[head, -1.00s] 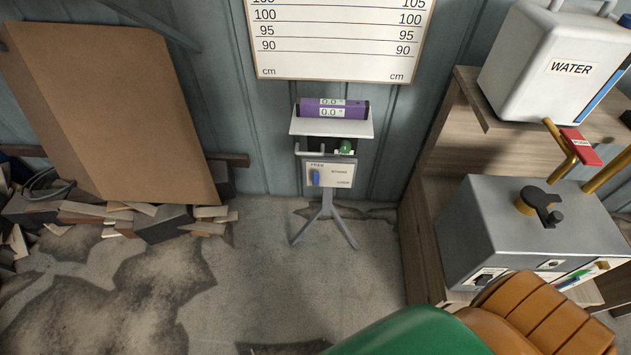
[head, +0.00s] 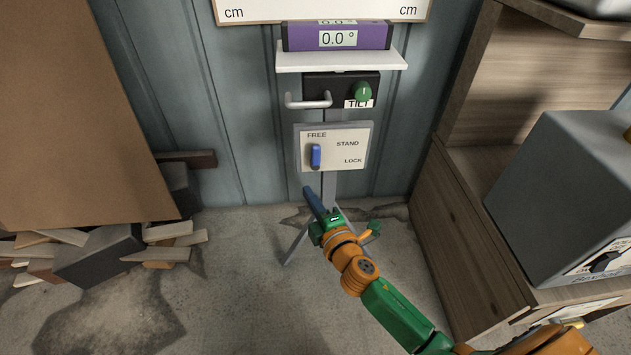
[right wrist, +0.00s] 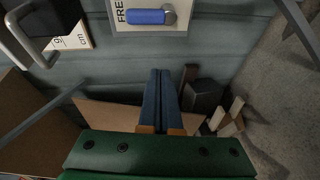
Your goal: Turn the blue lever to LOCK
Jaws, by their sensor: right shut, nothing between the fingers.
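The blue lever (head: 316,156) stands upright on a pale panel (head: 348,147) marked FREE, STAND and LOCK, at the FREE side. It also shows in the right wrist view (right wrist: 146,16), with the FREE lettering beside it. My right gripper (head: 308,193) is just below the panel, apart from the lever. Its blue fingers are shut together and empty, and they also show in the right wrist view (right wrist: 160,78). My left gripper is in no view.
Above the panel are a metal handle (head: 308,101), a green knob (head: 363,91) marked TILT and a shelf (head: 341,62) with a purple level (head: 336,38). A wooden cabinet (head: 440,225) stands right. Scrap wood (head: 160,250) and a brown board (head: 75,120) are at left.

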